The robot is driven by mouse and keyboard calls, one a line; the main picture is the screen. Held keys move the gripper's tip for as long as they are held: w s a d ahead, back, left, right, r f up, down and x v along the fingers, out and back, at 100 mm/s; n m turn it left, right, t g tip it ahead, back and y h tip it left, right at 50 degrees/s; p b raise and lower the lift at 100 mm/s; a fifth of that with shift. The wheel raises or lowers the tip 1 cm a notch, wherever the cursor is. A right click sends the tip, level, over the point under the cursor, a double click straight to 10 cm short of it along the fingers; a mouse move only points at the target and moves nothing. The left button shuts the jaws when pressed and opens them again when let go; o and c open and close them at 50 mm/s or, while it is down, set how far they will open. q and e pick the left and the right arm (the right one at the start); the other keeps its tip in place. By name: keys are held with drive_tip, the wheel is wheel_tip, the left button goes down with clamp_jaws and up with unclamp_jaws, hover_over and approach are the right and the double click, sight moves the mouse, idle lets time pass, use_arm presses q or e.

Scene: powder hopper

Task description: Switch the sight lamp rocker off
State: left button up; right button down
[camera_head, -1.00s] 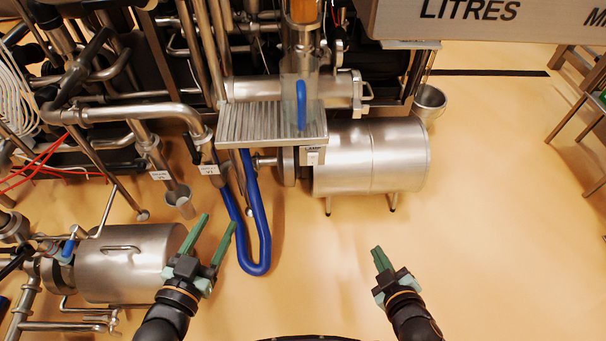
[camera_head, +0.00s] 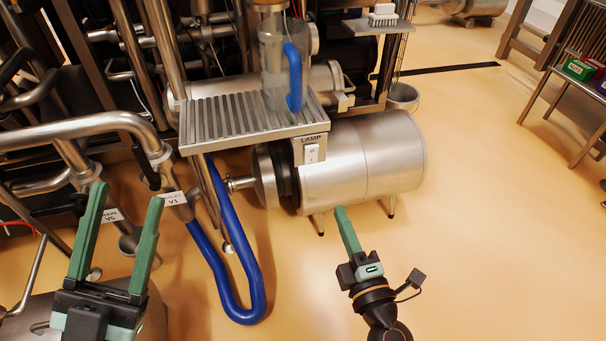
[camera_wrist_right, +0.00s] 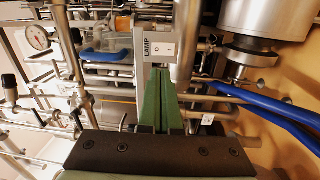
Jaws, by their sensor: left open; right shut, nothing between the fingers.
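The lamp rocker (camera_head: 311,153) is a small white switch on a grey box labelled LAMP, under the front right corner of a ribbed metal shelf. It also shows in the right wrist view (camera_wrist_right: 164,50), just beyond the fingertips. My right gripper (camera_head: 341,210) is shut and empty, below and to the right of the rocker in the head view. In the right wrist view its green fingers (camera_wrist_right: 161,75) lie together and point at the lamp box, with a gap I cannot judge. My left gripper (camera_head: 128,192) is open and empty at the lower left.
The ribbed shelf (camera_head: 225,115) juts out above the lamp box. A blue hose (camera_head: 250,290) loops down between my grippers. Valve V1's label (camera_head: 174,198) is near my left gripper.

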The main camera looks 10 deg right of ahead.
use_arm(q)
drive_tip(key=shift+s+a+r+m+h, duration=0.1)
drive_tip(key=shift+s+a+m+h, duration=0.15)
drive_tip(key=shift+m+h, duration=0.25)
use_arm(e)
drive_tip(key=shift+w+a+n, duration=0.2)
drive_tip(key=shift+a+n, duration=0.1)
drive_tip(key=shift+a, duration=0.15)
use_arm(q)
drive_tip(key=shift+d, duration=0.1)
use_arm(e)
drive_tip(key=shift+w, duration=0.1)
drive_tip(key=p, duration=0.2)
approach(312, 152)
drive_tip(key=w, duration=0.5)
drive_tip(key=shift+w+r, duration=0.1)
drive_tip(key=shift+r, duration=0.2)
use_arm(q)
drive_tip(key=shift+a+r, duration=0.2)
drive_tip(key=shift+r, duration=1.25)
use_arm(e)
drive_tip(key=shift+w+a, duration=0.1)
drive_tip(key=shift+w, duration=0.75)
